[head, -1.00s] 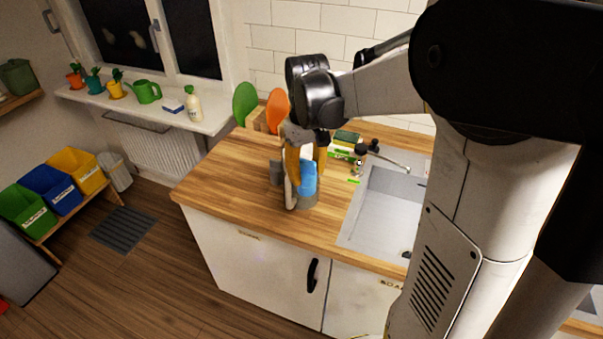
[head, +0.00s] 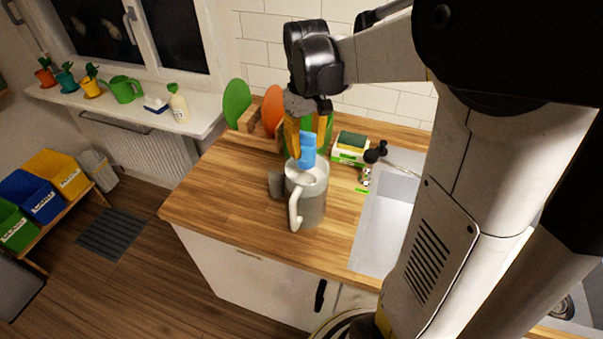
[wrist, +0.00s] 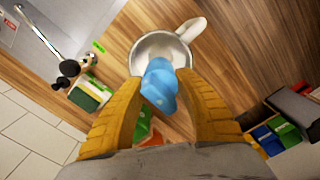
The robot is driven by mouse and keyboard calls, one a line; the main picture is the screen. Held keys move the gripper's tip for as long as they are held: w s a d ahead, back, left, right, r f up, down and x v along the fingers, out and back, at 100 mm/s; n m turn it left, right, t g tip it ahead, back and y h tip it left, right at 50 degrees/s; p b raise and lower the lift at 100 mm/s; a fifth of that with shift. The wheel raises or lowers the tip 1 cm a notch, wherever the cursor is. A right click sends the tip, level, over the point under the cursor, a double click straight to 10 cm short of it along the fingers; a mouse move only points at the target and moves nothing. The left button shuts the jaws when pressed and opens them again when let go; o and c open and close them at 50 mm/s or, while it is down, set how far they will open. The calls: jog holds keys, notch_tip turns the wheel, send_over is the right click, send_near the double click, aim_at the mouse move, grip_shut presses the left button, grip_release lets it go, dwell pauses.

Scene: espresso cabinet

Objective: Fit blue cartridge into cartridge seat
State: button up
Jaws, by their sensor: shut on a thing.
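My gripper (head: 306,152) has yellow-orange fingers and is shut on a blue cartridge (head: 308,148). In the wrist view the cartridge (wrist: 159,86) sits between the fingertips. Below it stands a grey jug (head: 312,208) with a white handle, upright on the wooden counter. The cartridge overlaps the jug's open white top (head: 312,172) in the head view and looks to be over or just above the rim. In the wrist view it covers part of the jug's opening (wrist: 153,47). I cannot make out a separate cartridge seat; the inside of the jug is partly hidden.
A small grey cup (head: 276,184) stands close left of the jug. Behind are green and orange boards (head: 237,104) in a wooden rack. A sponge holder (head: 350,147), black-topped tap and sink (head: 378,225) lie to the right. The front-left counter (head: 225,200) is clear.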

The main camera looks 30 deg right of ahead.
aim_at(306, 165)
jog(key=f, duration=0.2)
jog(key=f+b, duration=0.1)
jog(key=f, duration=0.3)
jog(key=shift+s+a+f, duration=0.1)
jog(key=shift+s, duration=0.2)
notch_tip(306, 165, down, 3)
jog(key=shift+w+b, duration=0.1)
jog(key=shift+b, duration=0.5)
jog(key=o, duration=1)
